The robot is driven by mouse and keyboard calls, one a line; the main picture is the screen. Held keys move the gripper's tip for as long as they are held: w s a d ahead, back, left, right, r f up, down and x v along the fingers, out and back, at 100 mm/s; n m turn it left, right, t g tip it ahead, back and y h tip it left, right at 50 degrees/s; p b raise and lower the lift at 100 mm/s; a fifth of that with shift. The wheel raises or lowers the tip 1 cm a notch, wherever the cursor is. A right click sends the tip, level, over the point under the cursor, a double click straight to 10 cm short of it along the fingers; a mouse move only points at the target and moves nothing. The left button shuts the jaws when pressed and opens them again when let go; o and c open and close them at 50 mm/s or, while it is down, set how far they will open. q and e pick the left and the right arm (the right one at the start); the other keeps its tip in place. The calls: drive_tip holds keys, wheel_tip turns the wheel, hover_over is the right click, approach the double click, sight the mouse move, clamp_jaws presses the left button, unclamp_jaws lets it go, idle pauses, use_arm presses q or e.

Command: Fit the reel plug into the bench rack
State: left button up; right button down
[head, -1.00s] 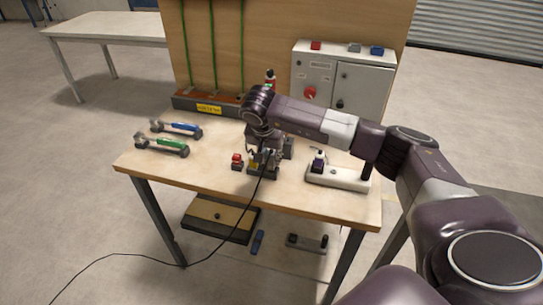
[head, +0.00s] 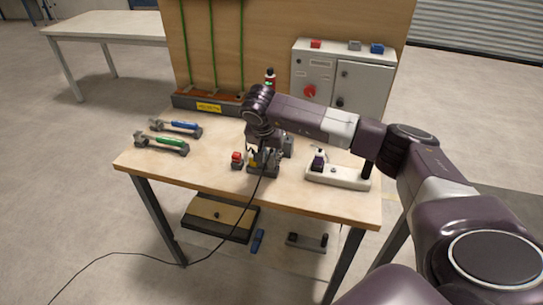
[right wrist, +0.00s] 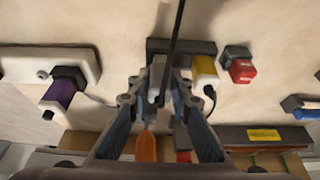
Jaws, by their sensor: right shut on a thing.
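My right gripper (head: 264,157) is over the front of the bench, at the bench rack (head: 262,172), a small dark block. In the right wrist view its two fingers (right wrist: 164,98) are shut on a light grey plug, the reel plug (right wrist: 157,72), beside the rack's dark bar (right wrist: 180,46). A black cable (right wrist: 177,30) passes across the fingers there, and in the head view it runs down to the floor. A yellow plug (right wrist: 205,72) stands in the rack beside the held plug. I cannot tell whether the held plug is seated. My left gripper is not in view.
A red-topped block (head: 237,159) stands just left of the rack. A white base with a purple plug (head: 319,160) is to the right. Blue (head: 178,127) and green (head: 163,144) handled tools lie at left. A grey cabinet (head: 343,85) stands behind.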

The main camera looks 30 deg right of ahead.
drive_tip(key=shift+s+f+b, duration=0.1)
drive_tip(key=shift+f+b, duration=0.65)
drive_tip(key=shift+f, duration=0.4)
idle(0.4)
drive_tip(key=c, duration=1.7)
unclamp_jaws()
drive_tip(key=o, duration=0.5)
drive_tip(key=shift+o, duration=0.2)
drive_tip(key=shift+r+p, duration=0.55)
drive_tip(key=shift+r, duration=0.25)
drive_tip(key=shift+r+p, duration=2.05)
drive_tip(key=shift+r, duration=1.25)
